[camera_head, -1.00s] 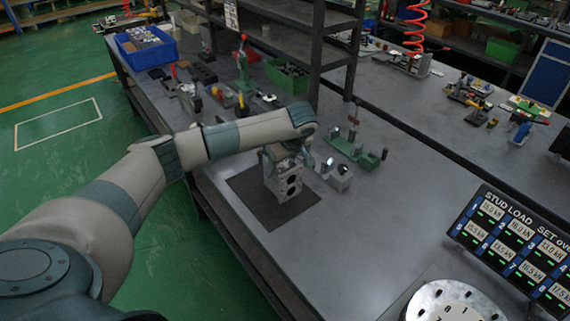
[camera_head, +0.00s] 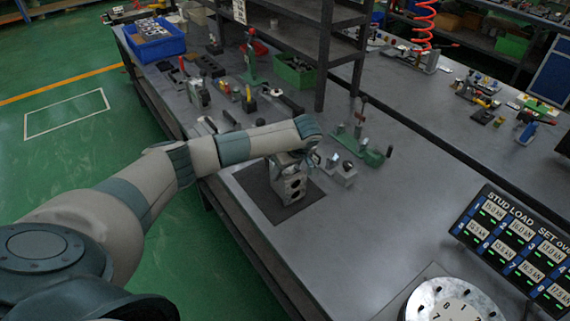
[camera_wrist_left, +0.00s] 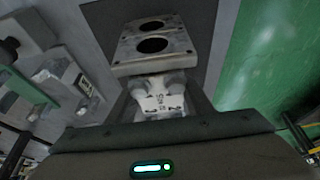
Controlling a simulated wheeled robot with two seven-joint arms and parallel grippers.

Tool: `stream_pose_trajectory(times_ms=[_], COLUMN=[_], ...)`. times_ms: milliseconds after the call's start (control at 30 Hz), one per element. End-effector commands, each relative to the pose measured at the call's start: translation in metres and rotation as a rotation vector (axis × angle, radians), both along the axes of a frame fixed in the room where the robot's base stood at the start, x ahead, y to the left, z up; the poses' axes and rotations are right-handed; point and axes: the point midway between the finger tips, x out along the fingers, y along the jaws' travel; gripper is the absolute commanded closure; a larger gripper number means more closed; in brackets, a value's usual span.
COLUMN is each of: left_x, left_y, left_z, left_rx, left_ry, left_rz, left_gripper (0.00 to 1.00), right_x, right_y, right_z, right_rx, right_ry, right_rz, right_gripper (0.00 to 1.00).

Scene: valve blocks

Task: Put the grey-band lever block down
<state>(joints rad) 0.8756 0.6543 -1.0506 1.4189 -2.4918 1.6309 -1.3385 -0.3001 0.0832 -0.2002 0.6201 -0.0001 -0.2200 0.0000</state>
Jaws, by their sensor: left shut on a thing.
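The grey-band lever block is a pale metal block with dark round holes (camera_head: 293,187), standing over a dark square mat (camera_head: 255,187) on the grey bench. I cannot tell whether its underside touches the mat. My left gripper (camera_head: 298,157) comes from above and is shut on the block's top part. In the left wrist view the block (camera_wrist_left: 152,62) shows two dark holes on one face and a white marked label between the fingers. Its lever and grey band are not clear, partly hidden by the gripper. My right gripper is not in view.
A small grey block (camera_head: 343,174) and a green fixture (camera_head: 360,147) stand close to the right of the mat. A shelf post (camera_head: 325,55) rises behind. A stud load display (camera_head: 515,250) and a white dial (camera_head: 455,303) are at front right. Bench between is clear.

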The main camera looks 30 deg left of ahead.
Motion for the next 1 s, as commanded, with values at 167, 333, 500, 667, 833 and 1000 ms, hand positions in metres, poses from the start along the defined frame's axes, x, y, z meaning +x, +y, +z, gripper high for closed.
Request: stream_pose_trajectory(times_ms=[167, 333, 500, 667, 833, 1000], left_x=[0.0022, 0.0023, 0.0002, 0.0002, 0.0002, 0.0001], left_y=[0.0004, 0.0006, 0.0003, 0.0003, 0.0002, -0.0029], left_z=[0.003, 0.0012, -0.0017, -0.0016, -0.0001, 0.0077], left_rx=[0.001, 0.001, 0.001, 0.001, 0.001, 0.001], left_ry=[-0.006, -0.006, 0.0, 0.0, 0.0, -0.003], left_rz=[0.001, 0.0, 0.0, 0.0, 0.0, -0.002], left_gripper=[1.0, 1.0, 0.35, 0.35, 0.35, 0.35], right_x=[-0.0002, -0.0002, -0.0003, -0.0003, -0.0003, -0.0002], right_y=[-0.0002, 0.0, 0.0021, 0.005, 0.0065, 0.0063], right_z=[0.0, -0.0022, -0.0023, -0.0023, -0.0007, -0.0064], right_rx=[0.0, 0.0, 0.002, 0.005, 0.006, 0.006], right_ry=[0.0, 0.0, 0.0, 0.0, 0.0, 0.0], right_rz=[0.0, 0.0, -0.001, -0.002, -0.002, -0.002], right_gripper=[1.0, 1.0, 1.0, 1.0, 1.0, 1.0])
